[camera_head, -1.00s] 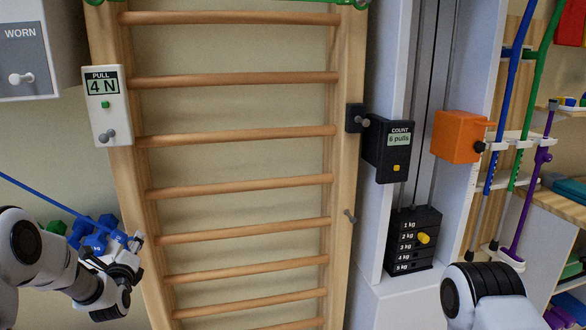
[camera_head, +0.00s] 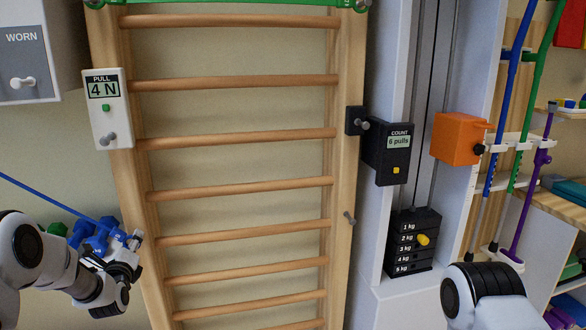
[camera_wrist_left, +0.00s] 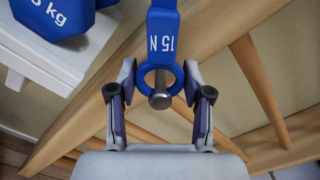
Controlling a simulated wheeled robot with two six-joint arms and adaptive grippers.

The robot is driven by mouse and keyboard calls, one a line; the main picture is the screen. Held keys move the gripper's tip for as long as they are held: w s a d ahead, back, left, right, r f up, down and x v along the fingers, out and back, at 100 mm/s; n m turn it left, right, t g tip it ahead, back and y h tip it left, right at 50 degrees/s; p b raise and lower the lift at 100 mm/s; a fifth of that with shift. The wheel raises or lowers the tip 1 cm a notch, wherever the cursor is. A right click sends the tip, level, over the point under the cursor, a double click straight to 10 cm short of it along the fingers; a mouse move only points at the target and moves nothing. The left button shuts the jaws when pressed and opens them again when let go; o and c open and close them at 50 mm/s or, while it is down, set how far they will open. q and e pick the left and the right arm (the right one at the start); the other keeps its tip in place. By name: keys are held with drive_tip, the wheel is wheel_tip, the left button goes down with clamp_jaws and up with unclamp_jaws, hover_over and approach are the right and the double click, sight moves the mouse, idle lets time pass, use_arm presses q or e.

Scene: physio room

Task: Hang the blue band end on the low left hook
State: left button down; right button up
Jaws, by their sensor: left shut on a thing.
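My left gripper (camera_head: 128,243) is at the lower left upright of the wooden wall bars. In the left wrist view, its fingers (camera_wrist_left: 160,85) are shut on the blue band end (camera_wrist_left: 161,35), a strap marked 15 N with a blue ring. A metal peg, the low left hook (camera_wrist_left: 160,101), shows through the ring's opening, its head overlapping the ring's lower rim. The ring appears to be around the peg. The blue band (camera_head: 45,195) runs taut up to the left in the head view. The gripper hides the hook there. My right gripper is out of view.
Blue dumbbells (camera_head: 95,234) sit behind the left gripper; one shows in the wrist view (camera_wrist_left: 55,15). The 4 N box (camera_head: 105,108) is above on the left upright. The orange box (camera_head: 458,137) is at right.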

use_arm(q)
drive_tip(key=shift+d+f, duration=0.1)
drive_tip(key=c, duration=0.6)
unclamp_jaws()
drive_tip(key=shift+o, duration=1)
drive_tip(key=shift+w, duration=0.15)
drive_tip(key=shift+o, duration=0.8)
drive_tip(key=shift+p+v, duration=0.65)
drive_tip(key=shift+v, duration=0.2)
drive_tip(key=p+v, duration=0.3)
drive_tip(key=v, duration=0.3)
drive_tip(key=shift+s, duration=0.25)
